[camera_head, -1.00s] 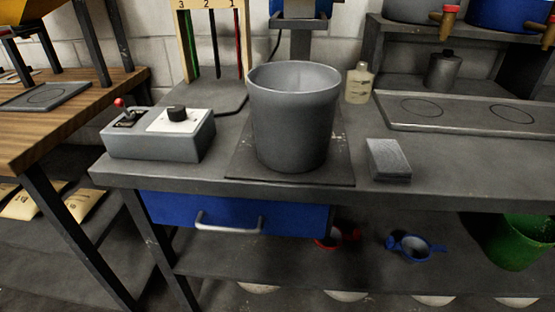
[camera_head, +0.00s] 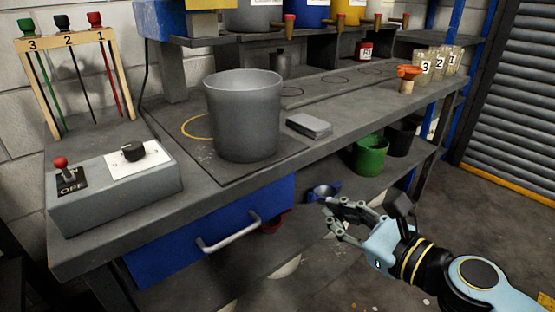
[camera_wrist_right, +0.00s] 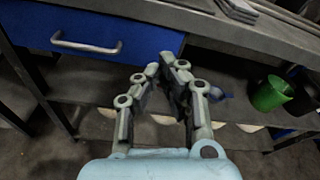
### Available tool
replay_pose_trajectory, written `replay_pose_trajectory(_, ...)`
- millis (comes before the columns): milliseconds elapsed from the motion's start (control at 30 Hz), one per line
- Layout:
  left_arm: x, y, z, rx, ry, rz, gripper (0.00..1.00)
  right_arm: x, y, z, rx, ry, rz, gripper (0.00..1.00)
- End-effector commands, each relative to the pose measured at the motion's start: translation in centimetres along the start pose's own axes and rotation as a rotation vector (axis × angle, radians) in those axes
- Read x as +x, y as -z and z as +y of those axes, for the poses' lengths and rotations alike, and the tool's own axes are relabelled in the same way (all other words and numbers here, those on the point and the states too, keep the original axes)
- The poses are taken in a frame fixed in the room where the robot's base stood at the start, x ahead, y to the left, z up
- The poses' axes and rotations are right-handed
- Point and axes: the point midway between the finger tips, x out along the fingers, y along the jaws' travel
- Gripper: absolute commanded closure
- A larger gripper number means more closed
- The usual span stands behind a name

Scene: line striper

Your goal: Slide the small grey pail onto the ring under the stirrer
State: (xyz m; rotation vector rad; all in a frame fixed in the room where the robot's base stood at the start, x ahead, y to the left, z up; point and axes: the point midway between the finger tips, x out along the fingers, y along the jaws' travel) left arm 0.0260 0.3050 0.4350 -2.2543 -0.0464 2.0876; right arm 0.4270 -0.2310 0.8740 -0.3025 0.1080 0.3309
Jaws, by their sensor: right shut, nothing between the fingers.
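The grey pail (camera_head: 243,120) stands upright on a dark square plate (camera_head: 205,172) on the bench. The yellow ring (camera_head: 196,127) shows on the plate behind and left of the pail, which hides part of it. The stirrer (camera_head: 178,50) stands at the back, its column rising behind the plate; its upper part is cut off by the picture edge. My right gripper (camera_head: 332,211) is shut and empty in front of the bench, below the bench top and apart from the pail. It also shows in the wrist view (camera_wrist_right: 167,72). My left gripper is out of view.
A control box (camera_head: 115,185) with a red-tipped lever and black knob sits left of the plate. A grey block (camera_head: 309,126) lies right of the pail. A blue drawer (camera_head: 205,235) with a handle is below. A green bucket (camera_head: 370,156) stands on the lower shelf.

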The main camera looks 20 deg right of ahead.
Motion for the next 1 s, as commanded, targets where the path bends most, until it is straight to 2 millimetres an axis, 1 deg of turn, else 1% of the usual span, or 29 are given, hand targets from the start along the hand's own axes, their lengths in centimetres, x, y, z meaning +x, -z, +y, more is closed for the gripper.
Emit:
replay_pose_trajectory(33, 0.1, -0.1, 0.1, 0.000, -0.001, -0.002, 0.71, -0.1, -2.8, -0.3, 0.097, 0.001, -0.062, 1.00)
replay_pose_trajectory(100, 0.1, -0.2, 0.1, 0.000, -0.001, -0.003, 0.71, -0.3, -5.4, -0.7, 0.203, -0.005, -0.120, 1.00)
replay_pose_trajectory(200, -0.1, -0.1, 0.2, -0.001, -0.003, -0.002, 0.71, -0.1, -7.2, -0.9, 0.271, -0.010, -0.157, 1.00)
replay_pose_trajectory(267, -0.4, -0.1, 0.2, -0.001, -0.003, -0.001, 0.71, 0.4, -7.5, -1.0, 0.283, -0.010, -0.162, 1.00)
replay_pose_trajectory(367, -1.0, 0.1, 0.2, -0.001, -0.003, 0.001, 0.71, 1.9, -7.9, -1.1, 0.282, -0.009, -0.163, 1.00)
replay_pose_trajectory(500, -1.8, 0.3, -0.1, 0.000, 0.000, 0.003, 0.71, 4.8, -8.4, -1.1, 0.281, -0.010, -0.163, 1.00)
replay_pose_trajectory(700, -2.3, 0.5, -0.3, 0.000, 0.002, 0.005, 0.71, 9.1, -8.8, -1.1, 0.278, -0.010, -0.161, 1.00)
replay_pose_trajectory(800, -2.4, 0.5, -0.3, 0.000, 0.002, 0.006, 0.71, 10.8, -9.0, -1.1, 0.278, -0.011, -0.160, 1.00)
replay_pose_trajectory(900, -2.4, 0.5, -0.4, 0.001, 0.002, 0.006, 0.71, 12.1, -9.2, -1.0, 0.277, -0.011, -0.159, 1.00)
replay_pose_trajectory(1000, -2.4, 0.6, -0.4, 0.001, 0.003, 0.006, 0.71, 12.9, -9.2, -1.0, 0.277, -0.011, -0.159, 1.00)
